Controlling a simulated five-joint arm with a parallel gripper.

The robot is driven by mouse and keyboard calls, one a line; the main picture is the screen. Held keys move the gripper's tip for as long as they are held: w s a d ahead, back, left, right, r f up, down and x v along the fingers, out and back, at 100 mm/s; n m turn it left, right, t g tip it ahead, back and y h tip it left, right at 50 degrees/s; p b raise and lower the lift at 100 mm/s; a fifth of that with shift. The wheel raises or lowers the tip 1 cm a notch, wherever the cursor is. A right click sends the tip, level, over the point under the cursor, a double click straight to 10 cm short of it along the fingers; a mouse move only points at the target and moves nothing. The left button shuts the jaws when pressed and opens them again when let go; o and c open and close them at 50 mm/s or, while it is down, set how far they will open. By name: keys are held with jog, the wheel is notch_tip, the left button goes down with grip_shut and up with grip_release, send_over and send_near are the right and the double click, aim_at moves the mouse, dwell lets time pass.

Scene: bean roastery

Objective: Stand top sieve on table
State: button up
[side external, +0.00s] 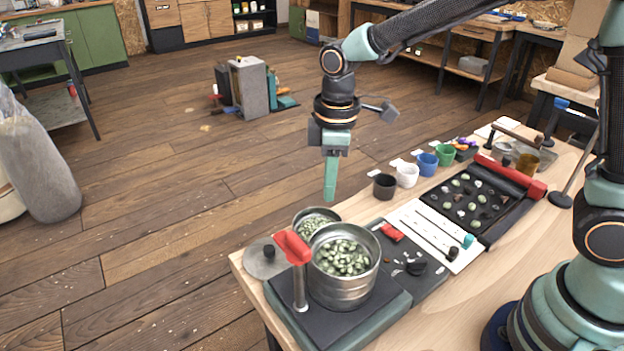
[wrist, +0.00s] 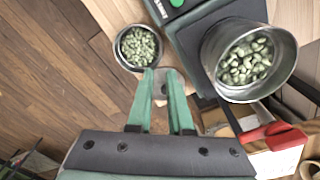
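A silver sieve stack (side external: 343,283) stands upright on a dark, green-sided base at the near end of the table. A seam shows around its wall. Its top sieve holds pale green beans and also shows in the wrist view (wrist: 290,62). A smaller metal container (side external: 304,215) of beans stands behind the stack, partly hidden by it; it is at upper left in the wrist view (wrist: 122,62). My gripper (wrist: 164,72) is empty, its two teal fingers apart. In the side view my gripper (side external: 330,198) points down, above and beyond the containers, touching neither.
A red-handled post (side external: 300,288) rises close in front of the stack. A round lid with a black knob (side external: 262,262) lies to the left. Several coloured cups (side external: 407,176) and a black bean tray (side external: 492,222) occupy the table to the right.

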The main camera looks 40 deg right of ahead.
jog(key=s+d+r+m+t, duration=0.5)
jog(key=s+d+r+m, duration=0.4)
jog(key=d, duration=0.3)
jog(key=shift+s+d+r+m, duration=0.25)
jog(key=shift+s+d+m, duration=0.1)
jog(key=shift+s+m, duration=0.5)
